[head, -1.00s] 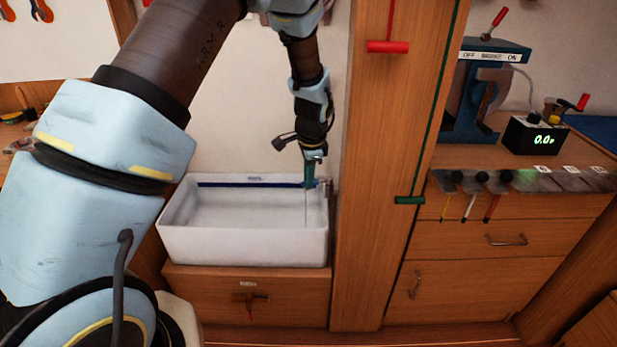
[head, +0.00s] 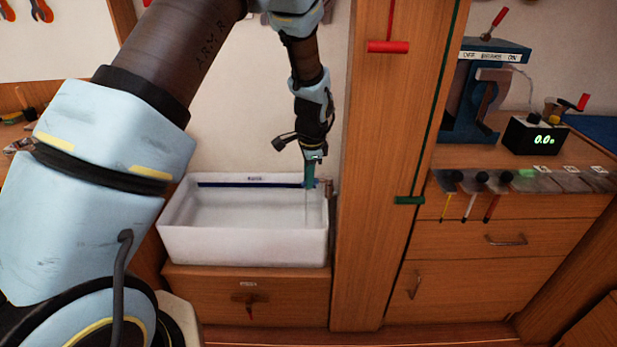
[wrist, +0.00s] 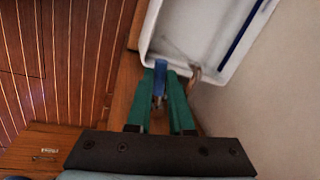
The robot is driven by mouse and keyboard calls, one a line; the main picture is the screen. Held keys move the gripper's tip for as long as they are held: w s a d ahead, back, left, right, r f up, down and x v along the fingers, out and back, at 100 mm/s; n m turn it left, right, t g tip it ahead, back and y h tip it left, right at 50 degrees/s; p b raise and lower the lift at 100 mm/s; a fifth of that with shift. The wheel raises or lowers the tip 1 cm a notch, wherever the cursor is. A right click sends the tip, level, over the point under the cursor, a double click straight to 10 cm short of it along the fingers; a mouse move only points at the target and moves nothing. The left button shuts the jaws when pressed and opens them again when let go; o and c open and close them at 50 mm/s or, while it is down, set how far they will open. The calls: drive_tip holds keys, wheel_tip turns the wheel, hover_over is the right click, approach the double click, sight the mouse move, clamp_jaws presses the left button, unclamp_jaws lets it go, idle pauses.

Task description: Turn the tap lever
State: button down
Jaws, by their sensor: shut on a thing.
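The tap (head: 329,188) stands at the right end of the white sink (head: 245,247). Its brownish metal spout (wrist: 195,75) shows beside my fingers in the wrist view. My gripper (head: 310,173) points down at the tap. In the wrist view, its green fingers (wrist: 163,88) are closed around the blue lever (wrist: 160,76), whose lower part is partly hidden between them. A faint pale vertical streak, looking like running water (head: 307,207), drops into the sink below the gripper.
A wooden post (head: 375,250) with red and green pull handles stands close to the right of the tap. Further right is a bench with a blue press (head: 470,100) and a black display box (head: 535,137). A wooden cabinet (head: 205,292) is under the sink.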

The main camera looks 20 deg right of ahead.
drive_tip(key=shift+w, duration=0.1)
drive_tip(key=shift+w+m, duration=0.2)
drive_tip(key=shift+m, duration=0.2)
drive_tip(key=shift+w+d+m+h, duration=0.15)
drive_tip(key=shift+w+m, duration=0.1)
drive_tip(key=shift+m, duration=0.35)
drive_tip(key=shift+w+d+m+h, duration=0.15)
drive_tip(key=shift+w+m, duration=0.1)
drive_tip(key=shift+m, duration=0.35)
drive_tip(key=shift+a, duration=0.1)
drive_tip(key=c, duration=0.8)
unclamp_jaws()
drive_tip(key=b+v, duration=0.1)
drive_tip(key=v, duration=0.9)
drive_tip(key=shift+r+b, duration=0.35)
drive_tip(key=shift+r, duration=0.05)
